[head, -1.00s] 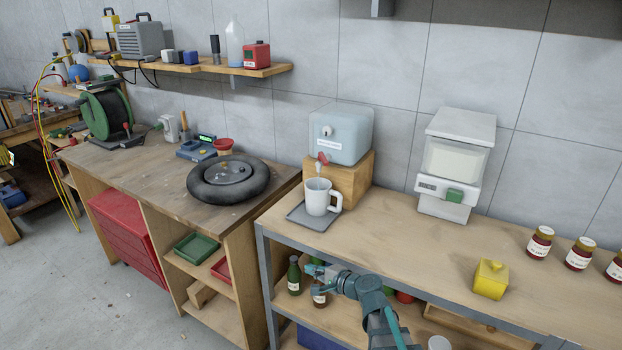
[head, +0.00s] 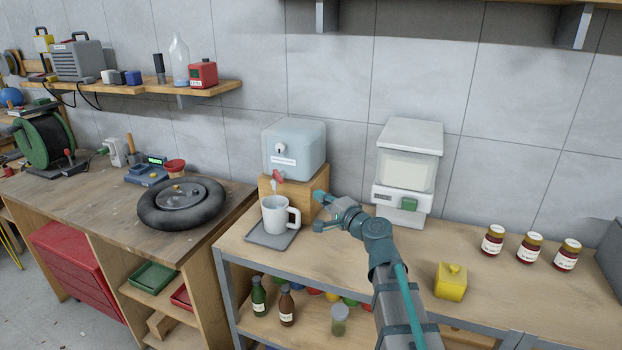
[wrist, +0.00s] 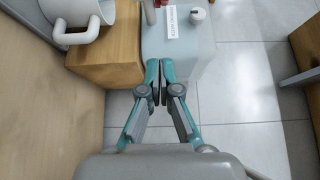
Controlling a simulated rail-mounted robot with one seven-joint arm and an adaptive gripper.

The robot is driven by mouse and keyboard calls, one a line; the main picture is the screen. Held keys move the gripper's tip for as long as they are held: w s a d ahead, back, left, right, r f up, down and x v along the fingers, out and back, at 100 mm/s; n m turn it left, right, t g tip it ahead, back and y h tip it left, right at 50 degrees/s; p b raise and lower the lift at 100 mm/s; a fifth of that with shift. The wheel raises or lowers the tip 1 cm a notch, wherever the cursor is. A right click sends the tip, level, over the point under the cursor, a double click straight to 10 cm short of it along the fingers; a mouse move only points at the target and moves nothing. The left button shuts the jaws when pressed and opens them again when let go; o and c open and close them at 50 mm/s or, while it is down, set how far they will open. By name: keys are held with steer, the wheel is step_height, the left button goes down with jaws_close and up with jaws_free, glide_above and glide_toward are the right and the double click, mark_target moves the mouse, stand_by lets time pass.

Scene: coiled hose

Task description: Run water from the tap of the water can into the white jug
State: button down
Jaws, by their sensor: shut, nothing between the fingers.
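The water can (head: 305,146) is a pale blue-grey box on a wooden block (head: 312,194); it also shows at the top of the wrist view (wrist: 178,42). Its tap (head: 277,176) has a red lever and hangs at the front. The white jug (head: 272,216) stands upright under the tap, on a grey tray (head: 262,238), its handle to the right. Part of it shows at the wrist view's top left (wrist: 68,10). I cannot tell whether water is running. My gripper (head: 318,210) is beside the block, right of the jug; its fingers (wrist: 160,70) are together and empty.
A white dispenser (head: 408,165) with a green part stands right of the can. A yellow box (head: 450,281) and several jars (head: 530,247) are farther right on the bench. A black tyre-like ring (head: 181,204) lies on the left bench. The bench between block and yellow box is mostly clear.

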mark_target(278, 176)
steer(key=w+a+r+p, duration=0.1)
steer(key=w+a+p, duration=0.3)
steer(key=w+a, duration=0.3)
steer(key=shift+a+p, duration=0.3)
steer(key=shift+a, duration=0.6)
steer(key=shift+s+h, duration=0.15)
steer(key=shift+h, duration=0.25)
